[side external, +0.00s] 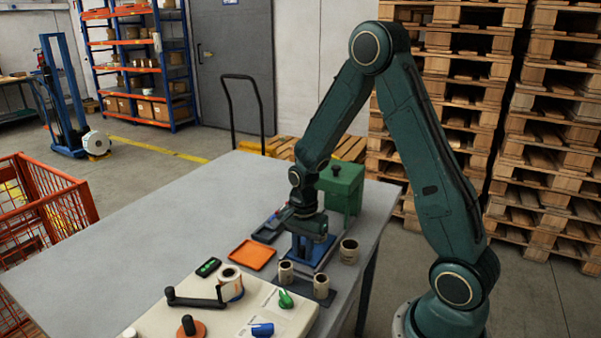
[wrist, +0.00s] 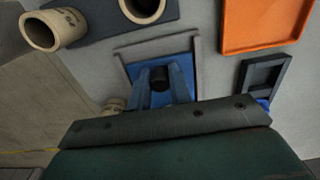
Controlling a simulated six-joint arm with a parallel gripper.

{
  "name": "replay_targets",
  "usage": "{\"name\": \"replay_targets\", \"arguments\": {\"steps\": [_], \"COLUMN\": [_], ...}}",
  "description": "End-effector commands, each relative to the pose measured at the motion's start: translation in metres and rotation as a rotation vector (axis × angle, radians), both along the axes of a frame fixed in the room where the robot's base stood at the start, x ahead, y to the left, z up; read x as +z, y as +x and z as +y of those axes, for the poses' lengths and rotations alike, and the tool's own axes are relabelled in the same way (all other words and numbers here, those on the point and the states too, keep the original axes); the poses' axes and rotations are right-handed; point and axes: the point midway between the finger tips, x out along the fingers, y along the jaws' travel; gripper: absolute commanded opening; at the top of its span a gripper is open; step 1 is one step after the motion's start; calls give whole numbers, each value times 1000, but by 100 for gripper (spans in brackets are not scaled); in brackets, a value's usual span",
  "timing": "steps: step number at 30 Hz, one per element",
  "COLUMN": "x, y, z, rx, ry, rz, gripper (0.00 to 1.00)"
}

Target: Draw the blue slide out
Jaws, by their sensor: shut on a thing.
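The blue slide (wrist: 180,66) is a flat blue plate in a grey frame (wrist: 120,54), with an upright black knob (wrist: 159,76) on it. In the side external view the slide (side external: 305,264) lies on the grey table below my gripper. My gripper (wrist: 160,90) points down with its two fingers on either side of the knob, shut on it. In the side external view my gripper (side external: 306,252) hides the knob and part of the slide. The near end of the slide is hidden by my gripper body in the wrist view.
An orange tray (side external: 252,255) lies left of the slide, with a dark open-framed holder (wrist: 265,78) near it. A green block (side external: 342,185) stands behind. The cream rewinder (side external: 215,318) is in front; the table's left side is clear.

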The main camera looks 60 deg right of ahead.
Motion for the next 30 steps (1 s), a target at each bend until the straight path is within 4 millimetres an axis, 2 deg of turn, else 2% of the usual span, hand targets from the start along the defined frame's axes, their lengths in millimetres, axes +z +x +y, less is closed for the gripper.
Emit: {"name": "replay_targets", "arguments": {"steps": [4,5,8,20,30], "x": [0,0,0,3,24], "y": [1,1,1,1,1], "z": [-1,-1,-1,-1,-1], "rx": [0,0,0,-1,-1], "ry": [-1,-1,-1,-1,-2], "rz": [-3,-3,-3,-1,-3], "gripper": [7,22,41,42,42]}}
